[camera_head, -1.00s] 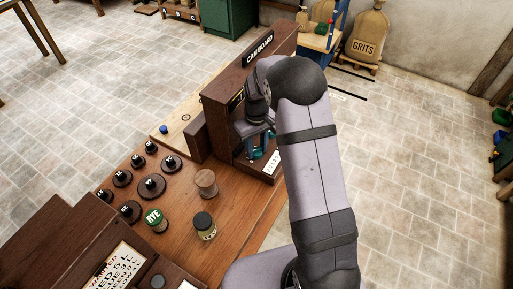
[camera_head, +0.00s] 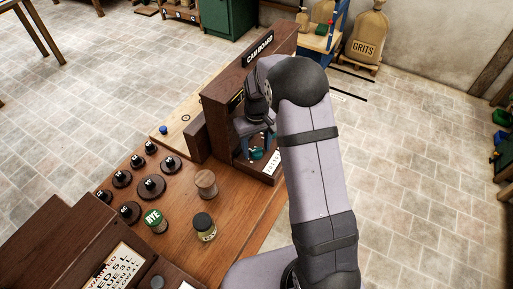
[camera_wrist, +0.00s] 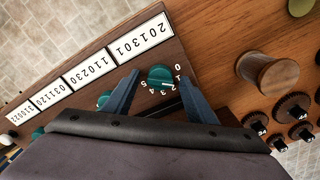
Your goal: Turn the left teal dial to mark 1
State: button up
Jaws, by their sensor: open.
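In the wrist view a teal dial (camera_wrist: 160,75) sits on the brown board with numerals 0 to 5 around part of it. A small pale mark shows near the low numerals; I cannot tell exactly which one it meets. My gripper (camera_wrist: 159,80) is open, with one blue finger on each side of this dial; contact is unclear. A second teal dial (camera_wrist: 103,100) is partly hidden behind the left finger, and a third (camera_wrist: 38,132) lies farther left. In the head view my gripper (camera_head: 254,139) is inside the wooden cam board (camera_head: 226,110), with teal (camera_head: 256,154) showing below its fingers.
White number cards (camera_wrist: 90,72) line the board beside the dials.

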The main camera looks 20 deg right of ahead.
aim_at(257, 150)
jog(key=shift+r+b, duration=1.05)
jog(key=shift+r, duration=2.4)
jog(key=shift+s, duration=0.15)
jog(key=s+a+m, duration=0.1)
jog(key=s, duration=2.2)
jog(key=shift+s+f+m, duration=0.4)
